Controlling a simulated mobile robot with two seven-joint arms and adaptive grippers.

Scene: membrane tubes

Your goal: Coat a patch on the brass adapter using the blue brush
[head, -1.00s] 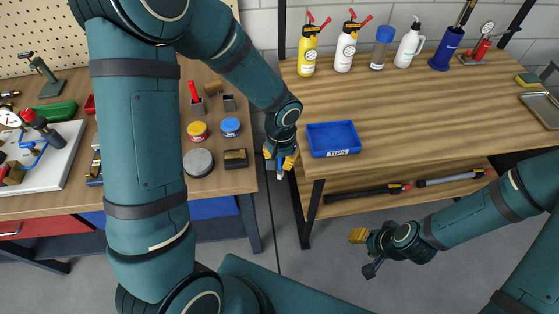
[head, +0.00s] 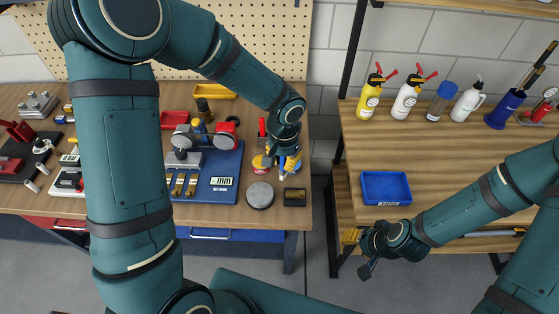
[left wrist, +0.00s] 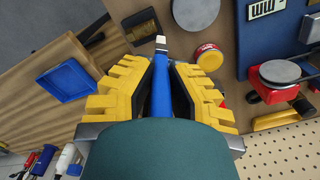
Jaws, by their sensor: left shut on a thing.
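My left gripper (head: 283,166) is above the right end of the left workbench, over the jars there. In the left wrist view it (left wrist: 160,90) is shut on the blue brush (left wrist: 162,84), whose pale tip points away from the palm. Small brass-coloured fittings (head: 178,185) stand on a blue mat (head: 222,160), left of the gripper and well apart from the brush.
A yellow-lidded red jar (left wrist: 210,57), a grey disc (head: 260,195) and a black box (head: 295,197) lie near the left gripper. A blue tray (head: 386,188) and several bottles (head: 408,100) stand on the right bench. My left arm hides part of the left bench.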

